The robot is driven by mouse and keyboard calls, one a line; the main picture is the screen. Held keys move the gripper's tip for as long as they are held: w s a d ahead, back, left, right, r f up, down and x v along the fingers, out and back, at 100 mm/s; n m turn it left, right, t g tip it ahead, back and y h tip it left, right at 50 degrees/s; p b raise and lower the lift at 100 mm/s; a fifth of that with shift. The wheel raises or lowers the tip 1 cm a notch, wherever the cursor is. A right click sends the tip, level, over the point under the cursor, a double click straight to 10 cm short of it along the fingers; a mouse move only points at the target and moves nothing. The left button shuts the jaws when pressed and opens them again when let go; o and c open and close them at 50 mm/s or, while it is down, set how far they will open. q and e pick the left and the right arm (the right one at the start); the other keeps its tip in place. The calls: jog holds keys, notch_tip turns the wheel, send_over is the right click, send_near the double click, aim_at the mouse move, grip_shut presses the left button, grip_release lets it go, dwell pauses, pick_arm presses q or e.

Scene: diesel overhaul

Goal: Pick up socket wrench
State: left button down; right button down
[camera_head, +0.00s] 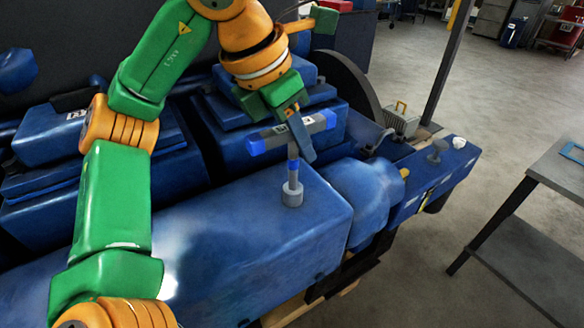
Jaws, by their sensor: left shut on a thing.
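The socket wrench (292,165) is a grey T-shaped tool with blue ends on its crossbar and a wide round socket at the bottom. It stands about upright over the blue engine cover (250,240). I cannot tell whether its socket touches the cover. My left gripper (297,130) comes down from above and is shut on the crossbar near its middle. One dark blue finger shows in front of the bar; the other is mostly hidden. My right gripper is not in view.
Blue engine blocks (45,143) stand at the left, behind my left arm. A dark wheel (345,80) and a thin post (447,60) are behind the wrench. A grey table (560,172) stands at the right. Open floor (500,110) lies between engine and table.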

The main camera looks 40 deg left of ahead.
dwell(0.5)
pick_arm(q)
jog(key=r, duration=0.1)
jog(key=r+p, duration=0.1)
jog(key=r, duration=0.1)
jog(key=shift+w, duration=0.3)
jog(key=s+d+r+p, duration=0.3)
jog(key=s+d+r, duration=0.1)
jog(key=s+r, duration=0.6)
jog(key=s, duration=0.3)
jog(key=shift+s+d+p, duration=0.25)
jog(key=shift+p, duration=0.15)
jog(key=c, duration=1.5)
grip_release()
grip_shut()
jog(key=shift+f, duration=0.1)
